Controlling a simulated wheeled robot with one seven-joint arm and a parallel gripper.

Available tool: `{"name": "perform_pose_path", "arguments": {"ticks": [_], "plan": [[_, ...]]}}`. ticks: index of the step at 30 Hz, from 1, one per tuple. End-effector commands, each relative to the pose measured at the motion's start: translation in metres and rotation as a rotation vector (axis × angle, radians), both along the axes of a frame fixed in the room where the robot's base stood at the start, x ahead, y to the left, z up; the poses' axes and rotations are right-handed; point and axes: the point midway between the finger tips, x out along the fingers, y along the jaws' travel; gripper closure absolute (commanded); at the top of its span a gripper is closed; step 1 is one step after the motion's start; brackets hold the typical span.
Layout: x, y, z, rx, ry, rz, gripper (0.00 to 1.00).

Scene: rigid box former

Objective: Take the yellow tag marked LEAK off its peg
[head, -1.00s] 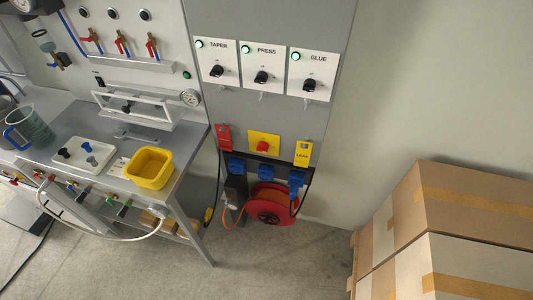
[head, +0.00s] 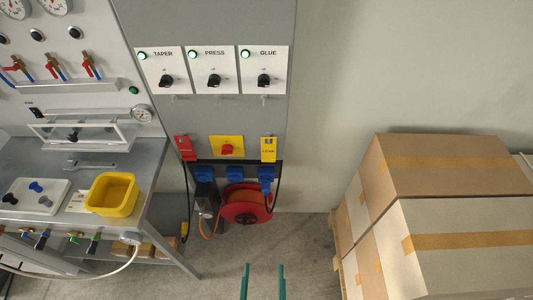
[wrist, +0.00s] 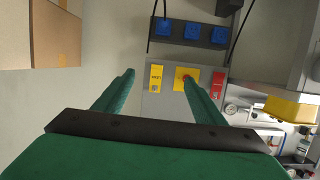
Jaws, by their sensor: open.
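The yellow tag marked LEAK (head: 268,149) hangs on the grey panel, right of a yellow plate with a red knob (head: 227,147) and above a blue socket. In the wrist view the tag (wrist: 156,79) appears upside down, ahead and between my fingers in the picture. My gripper (head: 264,268) is open and empty, its two green fingertips at the bottom of the head view, below the tag and apart from it. The fingers (wrist: 160,78) also show in the wrist view. The peg itself is too small to make out.
A red tag (head: 184,148) hangs left of the yellow plate. Blue sockets (head: 235,173) and a red-orange cable reel (head: 245,206) are below. Stacked cardboard boxes (head: 440,165) stand on the right; a bench with a yellow bin (head: 111,194) is on the left. Floor between is clear.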

Motion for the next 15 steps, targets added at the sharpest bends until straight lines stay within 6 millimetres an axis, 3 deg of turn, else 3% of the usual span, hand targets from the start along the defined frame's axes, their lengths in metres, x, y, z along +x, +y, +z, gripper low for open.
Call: {"name": "perform_pose_path", "arguments": {"ticks": [1,8,15], "plan": [[0.020,0.001,0.000,0.004,-0.005,-0.002,0.36],[0.094,0.003,-0.001,0.017,0.024,-0.003,0.36],[0.171,0.006,0.016,0.017,0.052,0.010,0.36]]}}
